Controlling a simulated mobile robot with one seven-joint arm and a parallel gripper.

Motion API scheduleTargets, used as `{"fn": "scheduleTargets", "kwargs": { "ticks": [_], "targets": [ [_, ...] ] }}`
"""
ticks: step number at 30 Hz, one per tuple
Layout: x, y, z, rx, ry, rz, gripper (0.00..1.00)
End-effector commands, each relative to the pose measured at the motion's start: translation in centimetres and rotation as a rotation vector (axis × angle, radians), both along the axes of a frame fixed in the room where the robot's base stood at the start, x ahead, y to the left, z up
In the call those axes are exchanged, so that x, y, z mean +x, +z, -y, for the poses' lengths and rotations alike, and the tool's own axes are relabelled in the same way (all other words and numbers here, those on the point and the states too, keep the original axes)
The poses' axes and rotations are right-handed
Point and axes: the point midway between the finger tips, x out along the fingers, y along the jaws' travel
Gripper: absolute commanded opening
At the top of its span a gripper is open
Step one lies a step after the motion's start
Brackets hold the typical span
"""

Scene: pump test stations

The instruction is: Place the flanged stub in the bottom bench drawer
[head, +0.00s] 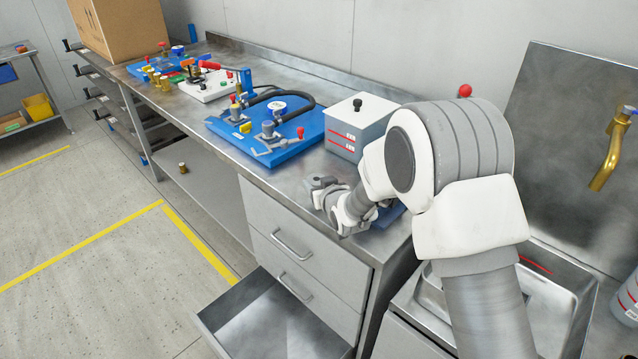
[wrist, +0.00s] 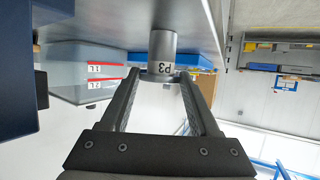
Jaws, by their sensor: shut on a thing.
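The flanged stub (wrist: 162,50) is a short grey cylinder with a wider flange, marked P3, seen in the wrist view. My gripper (wrist: 161,78) is shut on it, with the two dark fingers at its flange end. In the head view the wrist end of my arm is over the front of the bench top, near the drawer unit; the fingertips and stub are not clearly seen there. The bottom bench drawer (head: 272,322) is pulled open below, and the part of its inside that shows looks empty. The drawers above it (head: 290,238) are shut.
A lidded grey box with red lines (head: 357,128) stands on the bench behind my wrist. A blue pump station (head: 268,130) is to its left. A sink (head: 545,290) and brass tap (head: 612,150) are at right. The floor left of the drawer is clear.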

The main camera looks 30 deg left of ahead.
Motion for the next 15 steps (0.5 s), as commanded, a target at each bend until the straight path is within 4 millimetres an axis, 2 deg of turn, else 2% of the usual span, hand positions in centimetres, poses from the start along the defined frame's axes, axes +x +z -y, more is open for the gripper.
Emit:
{"fn": "scheduleTargets", "kwargs": {
  "ticks": [9,10,12,15],
  "targets": [
    [0.08,-0.14,-0.02,0.004,0.000,0.003,0.00],
    [0.05,-0.20,0.01,0.002,0.000,0.001,0.64],
    [0.04,-0.08,0.02,0.002,0.000,0.001,0.75],
    [0.04,-0.09,0.02,0.002,0.000,0.001,0.75]
  ]
}}
